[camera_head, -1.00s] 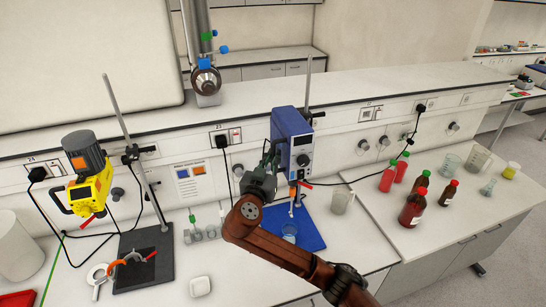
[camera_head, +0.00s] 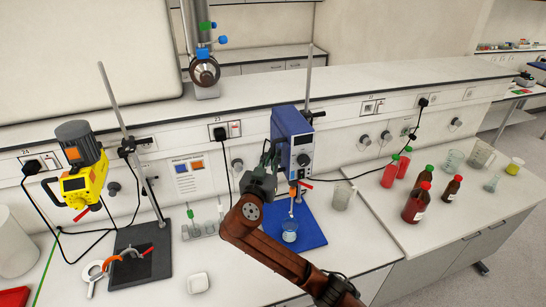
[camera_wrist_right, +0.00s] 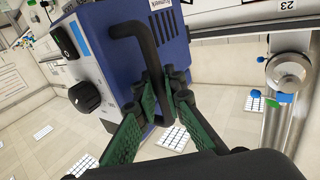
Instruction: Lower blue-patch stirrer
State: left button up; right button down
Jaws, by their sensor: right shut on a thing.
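The blue stirrer (camera_head: 291,135) hangs on an upright metal rod (camera_head: 309,80) above a blue base (camera_head: 312,233). In the wrist view, its blue housing (camera_wrist_right: 187,40) has a black knob and a black bent handle (camera_wrist_right: 148,45). My right gripper (camera_head: 268,160) is at the stirrer's left side, its green-padded fingers (camera_wrist_right: 165,100) shut on the handle. The stirring shaft (camera_head: 291,210) points down, its lower end close to the rim of a small glass beaker (camera_head: 289,234) on the base. I cannot tell whether the tip is inside it. My left gripper is not in view.
A yellow stirrer (camera_head: 84,180) stands on another rod at left. A glass beaker (camera_head: 341,197) is right of the blue base. Red bottles (camera_head: 416,204) and other glassware stand further right. A white dish (camera_head: 198,283) lies in front. Black cables run along the wall.

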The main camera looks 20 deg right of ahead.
notch_tip(320, 180, down, 14)
jog(key=b, duration=1)
jog(key=shift+f, duration=0.25)
jog(key=c, duration=2.4)
grip_release()
jog(key=shift+o, duration=0.5)
jog(key=shift+a+r, duration=0.1)
jog(key=shift+r, duration=0.05)
jog(key=v, duration=1.2)
